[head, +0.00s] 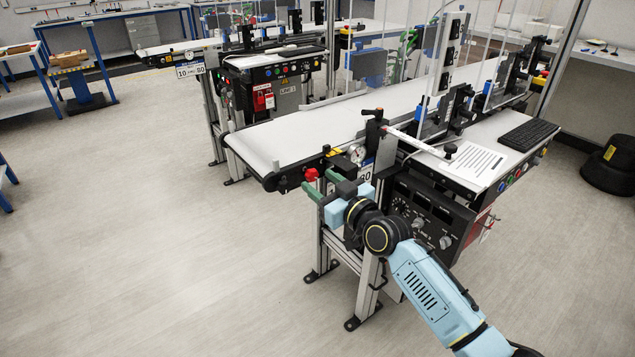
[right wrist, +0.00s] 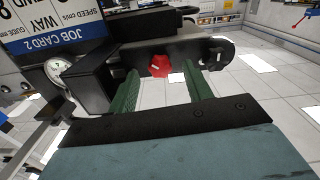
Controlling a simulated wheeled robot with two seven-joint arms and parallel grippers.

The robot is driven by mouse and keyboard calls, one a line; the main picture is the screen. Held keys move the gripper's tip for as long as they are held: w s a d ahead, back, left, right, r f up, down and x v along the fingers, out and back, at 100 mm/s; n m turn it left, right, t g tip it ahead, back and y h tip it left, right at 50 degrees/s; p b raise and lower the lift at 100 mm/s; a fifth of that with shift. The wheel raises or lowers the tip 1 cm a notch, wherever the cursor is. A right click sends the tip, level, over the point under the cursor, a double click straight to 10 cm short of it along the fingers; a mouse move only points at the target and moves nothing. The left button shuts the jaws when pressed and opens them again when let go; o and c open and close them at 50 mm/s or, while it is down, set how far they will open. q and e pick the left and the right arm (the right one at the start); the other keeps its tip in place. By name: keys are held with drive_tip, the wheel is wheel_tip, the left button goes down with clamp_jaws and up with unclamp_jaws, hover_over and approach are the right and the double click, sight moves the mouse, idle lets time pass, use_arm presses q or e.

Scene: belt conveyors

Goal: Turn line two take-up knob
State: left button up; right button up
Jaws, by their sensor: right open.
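A red knob (head: 311,174) sits on the side of the near conveyor (head: 276,180), close to its left end roller. In the right wrist view the red knob (right wrist: 159,65) shows lobed edges and lies just beyond and between my fingertips. My right gripper (head: 318,184) has green fingers spread apart, with nothing held between them; in the right wrist view the gripper (right wrist: 160,69) points at the knob. Whether a fingertip touches the knob I cannot tell. My left gripper is not in view.
A control panel (head: 428,215) hangs under the belt beside my arm. A second conveyor (head: 275,62) stands behind. The floor (head: 150,220) at left is clear.

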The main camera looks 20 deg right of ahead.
drive_tip(key=shift+x, duration=0.85)
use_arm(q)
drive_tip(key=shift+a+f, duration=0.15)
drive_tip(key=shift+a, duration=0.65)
use_arm(e)
drive_tip(key=shift+w, duration=0.15)
drive_tip(key=c, duration=1)
drive_tip(key=shift+m, duration=0.4)
drive_tip(key=m+p, duration=0.1)
drive_tip(key=m, duration=0.3)
drive_tip(key=shift+a+m, duration=0.1)
drive_tip(key=shift+m, duration=0.2)
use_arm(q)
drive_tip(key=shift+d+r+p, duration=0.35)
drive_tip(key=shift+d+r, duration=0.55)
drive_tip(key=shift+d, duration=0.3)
use_arm(e)
drive_tip(key=shift+m, duration=1.6)
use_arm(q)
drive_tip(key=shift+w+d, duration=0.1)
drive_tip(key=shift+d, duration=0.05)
